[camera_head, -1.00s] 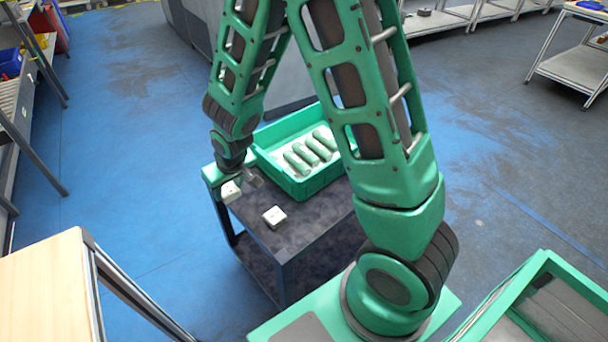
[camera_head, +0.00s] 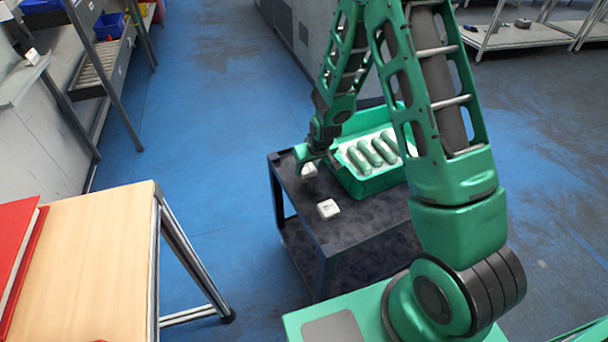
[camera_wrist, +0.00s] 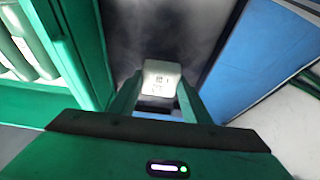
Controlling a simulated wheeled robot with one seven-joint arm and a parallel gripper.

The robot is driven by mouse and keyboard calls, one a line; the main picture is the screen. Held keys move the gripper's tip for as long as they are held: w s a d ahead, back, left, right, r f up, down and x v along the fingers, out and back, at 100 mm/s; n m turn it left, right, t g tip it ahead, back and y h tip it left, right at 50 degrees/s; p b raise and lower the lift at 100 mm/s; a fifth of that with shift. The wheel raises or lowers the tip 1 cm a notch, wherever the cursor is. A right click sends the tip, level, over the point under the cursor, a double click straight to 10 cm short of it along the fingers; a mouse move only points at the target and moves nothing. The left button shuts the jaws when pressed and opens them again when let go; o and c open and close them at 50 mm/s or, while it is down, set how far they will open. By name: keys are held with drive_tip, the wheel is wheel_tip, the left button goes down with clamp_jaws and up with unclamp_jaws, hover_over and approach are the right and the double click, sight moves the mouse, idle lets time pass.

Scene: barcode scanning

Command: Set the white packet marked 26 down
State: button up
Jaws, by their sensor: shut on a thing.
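A white packet (camera_wrist: 161,78) is between my gripper's fingers (camera_wrist: 158,97) in the wrist view. Its face has a dark printed mark too small to read. In the head view the held packet (camera_head: 309,171) is below my gripper (camera_head: 307,161), over the back left part of the dark cart top (camera_head: 365,222). My gripper points down and is shut on it. I cannot tell whether the packet touches the surface. A second white packet (camera_head: 328,209) lies on the cart nearer the front, apart from the held one.
A green crate (camera_head: 372,187) with several green rounded items stands on the cart, right of my gripper. A wooden table (camera_head: 105,265) with a red binder (camera_head: 15,250) is at front left. Shelves (camera_head: 105,60) are at far left. The cart top around the second packet is clear.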

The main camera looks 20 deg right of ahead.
sight(309, 171)
drive_tip(key=shift+f, duration=1.55)
drive_tip(key=shift+f, duration=0.1)
drive_tip(key=o, duration=1.2)
drive_tip(key=shift+o, duration=0.2)
drive_tip(key=v, duration=1.2)
drive_tip(key=shift+d, duration=0.1)
